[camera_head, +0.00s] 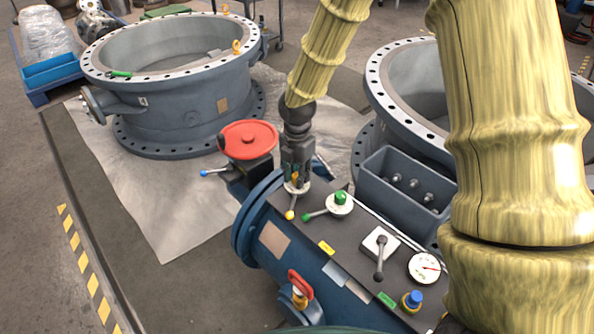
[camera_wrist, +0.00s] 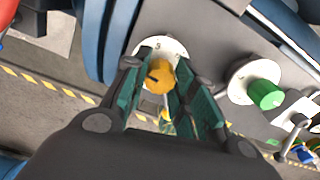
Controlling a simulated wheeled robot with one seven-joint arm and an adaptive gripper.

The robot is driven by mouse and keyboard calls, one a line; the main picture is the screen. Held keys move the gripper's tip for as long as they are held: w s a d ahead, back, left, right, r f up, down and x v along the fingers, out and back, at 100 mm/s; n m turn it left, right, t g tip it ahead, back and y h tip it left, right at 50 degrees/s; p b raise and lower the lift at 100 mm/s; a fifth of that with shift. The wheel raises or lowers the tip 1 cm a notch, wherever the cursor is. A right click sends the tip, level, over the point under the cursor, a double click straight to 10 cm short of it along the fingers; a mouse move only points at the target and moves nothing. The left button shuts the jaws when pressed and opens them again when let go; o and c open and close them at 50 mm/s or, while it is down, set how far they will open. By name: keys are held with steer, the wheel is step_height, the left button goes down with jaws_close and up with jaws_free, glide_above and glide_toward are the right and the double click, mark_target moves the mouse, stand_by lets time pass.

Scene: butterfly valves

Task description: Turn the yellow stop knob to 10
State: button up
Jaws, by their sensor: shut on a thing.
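The yellow stop knob (camera_wrist: 160,77) sits on a white round dial plate (camera_wrist: 171,46) in the wrist view. A black mark shows on the knob's left side, and a figure that looks like 5 shows on the plate above it. Most other figures are hidden by my fingers. My gripper (camera_wrist: 161,92) is shut on the knob, with one green-padded finger on each side. In the head view my gripper (camera_head: 296,178) points down at the panel's left end and hides most of the knob. A yellow-tipped lever (camera_head: 290,214) sticks out in front of the plate.
A green knob (camera_head: 341,198) with a green-tipped lever stands close to the right. Further right are a grey lever switch (camera_head: 380,246), a gauge (camera_head: 425,267) and a blue button (camera_head: 412,299).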

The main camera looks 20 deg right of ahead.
steer(key=m+p, duration=0.2)
steer(key=p, duration=0.1)
steer(key=shift+r+m, duration=0.3)
steer(key=m+p, duration=0.3)
steer(key=p, duration=0.1)
steer(key=shift+m, duration=0.3)
steer(key=m+p, duration=0.3)
steer(key=shift+f+m, duration=0.1)
steer(key=shift+m, duration=0.2)
steer(key=m+p, duration=0.2)
steer(key=m, duration=0.1)
steer(key=shift+m, duration=0.3)
steer(key=m+p, duration=0.2)
steer(key=m, duration=0.2)
steer(key=shift+m+p, duration=0.3)
steer(key=shift+p, duration=0.05)
steer(key=shift+f+m+p, duration=0.15)
steer(key=shift+m+p, duration=0.7)
steer(key=shift+m, duration=1.45)
steer(key=o, duration=1)
